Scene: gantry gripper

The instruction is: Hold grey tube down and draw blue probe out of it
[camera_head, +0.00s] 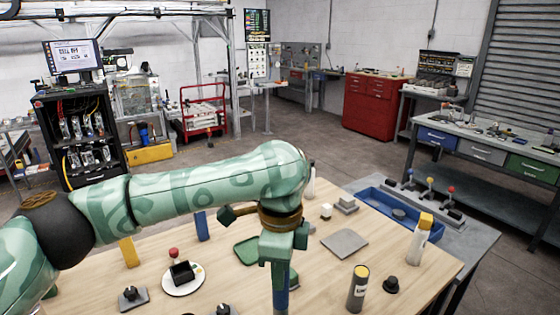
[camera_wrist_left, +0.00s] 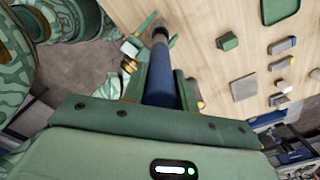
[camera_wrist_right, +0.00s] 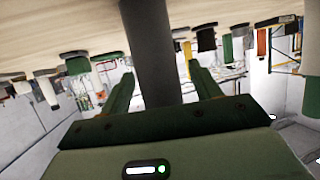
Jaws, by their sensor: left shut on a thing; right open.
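The blue probe (camera_wrist_left: 160,82) stands between the fingers of my left gripper (camera_wrist_left: 162,72), which is shut on it. In the head view the probe (camera_head: 281,299) shows below my left gripper (camera_head: 283,250), near the bottom edge. A dark grey end, likely the grey tube (camera_wrist_left: 160,33), shows beyond the probe in the left wrist view. In the right wrist view the grey tube (camera_wrist_right: 153,50) passes between the spread fingers of my right gripper (camera_wrist_right: 162,80), which is open around it. Finger contact with the tube cannot be made out. The right gripper is not visible in the head view.
The wooden table holds a grey cylinder with a yellow top (camera_head: 358,289), a black knob (camera_head: 390,285), a white plate (camera_head: 184,281), a grey square plate (camera_head: 345,243) and a white-and-yellow bottle (camera_head: 420,240). A blue tray (camera_head: 397,212) lies at the right.

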